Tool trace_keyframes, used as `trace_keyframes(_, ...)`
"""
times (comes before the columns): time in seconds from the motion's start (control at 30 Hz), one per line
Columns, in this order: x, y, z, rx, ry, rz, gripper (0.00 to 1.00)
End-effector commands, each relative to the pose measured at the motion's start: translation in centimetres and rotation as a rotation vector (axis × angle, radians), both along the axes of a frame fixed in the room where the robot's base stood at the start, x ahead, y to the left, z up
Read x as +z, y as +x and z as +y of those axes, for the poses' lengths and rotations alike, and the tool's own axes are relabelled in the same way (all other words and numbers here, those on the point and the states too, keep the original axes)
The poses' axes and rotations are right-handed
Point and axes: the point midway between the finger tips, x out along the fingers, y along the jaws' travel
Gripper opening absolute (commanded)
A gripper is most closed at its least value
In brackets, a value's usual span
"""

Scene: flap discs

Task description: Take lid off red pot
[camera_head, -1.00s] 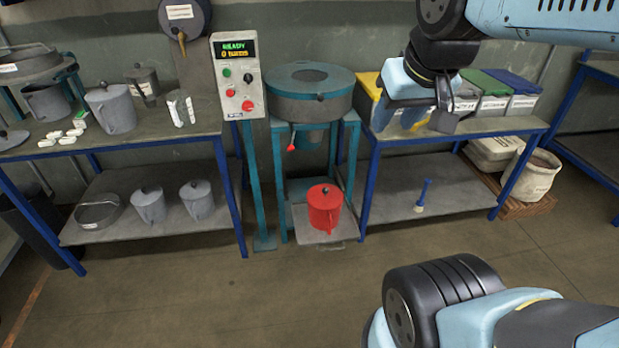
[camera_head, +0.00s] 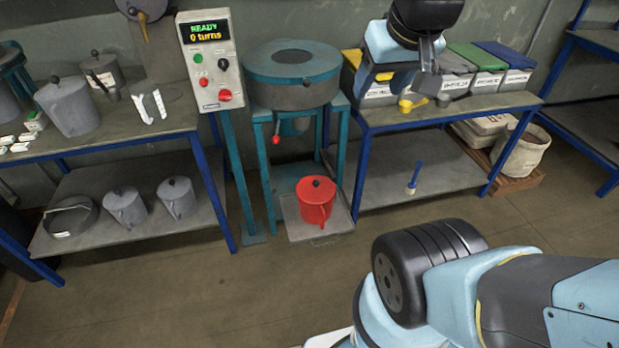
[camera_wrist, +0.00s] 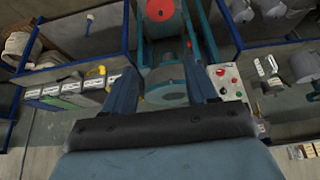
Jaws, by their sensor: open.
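The red pot (camera_head: 315,208) stands upright on a low grey platform (camera_head: 319,231) under the teal machine. Its red lid (camera_head: 317,188) with a dark knob sits on top. The pot also shows at the top edge of the wrist view (camera_wrist: 160,10), upside down and partly cut off. My gripper (camera_wrist: 162,77) is open and empty, its two blue fingers spread apart. In the head view my arm's end hangs at the upper right, in front of the bins, well above and to the right of the pot. The fingertips are hard to make out there.
The teal machine (camera_head: 291,70) and its legs stand over the pot. A control box (camera_head: 209,60) reads "READY 0 turns". The left bench (camera_head: 150,130) bears grey pots. The right bench (camera_head: 450,112) holds lidded bins and a yellow scoop (camera_head: 410,103). Floor in front is clear.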

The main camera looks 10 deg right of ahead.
Motion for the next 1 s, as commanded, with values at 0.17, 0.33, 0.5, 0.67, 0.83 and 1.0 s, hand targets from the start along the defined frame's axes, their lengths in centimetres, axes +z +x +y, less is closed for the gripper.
trace_keyframes(0.17, -1.1, 3.1, -0.1, -0.005, -0.002, 0.014, 0.60)
trace_keyframes(0.33, -3.1, 7.6, 0.1, -0.009, -0.002, 0.025, 0.60)
trace_keyframes(0.5, -5.7, 12.0, 0.1, -0.013, 0.004, 0.032, 0.60)
trace_keyframes(0.67, -8.7, 15.8, 0.1, -0.018, 0.013, 0.042, 0.60)
trace_keyframes(0.83, -12.4, 19.5, -0.1, -0.027, 0.029, 0.049, 0.60)
trace_keyframes(1.0, -16.6, 22.7, -0.4, -0.039, 0.049, 0.057, 0.60)
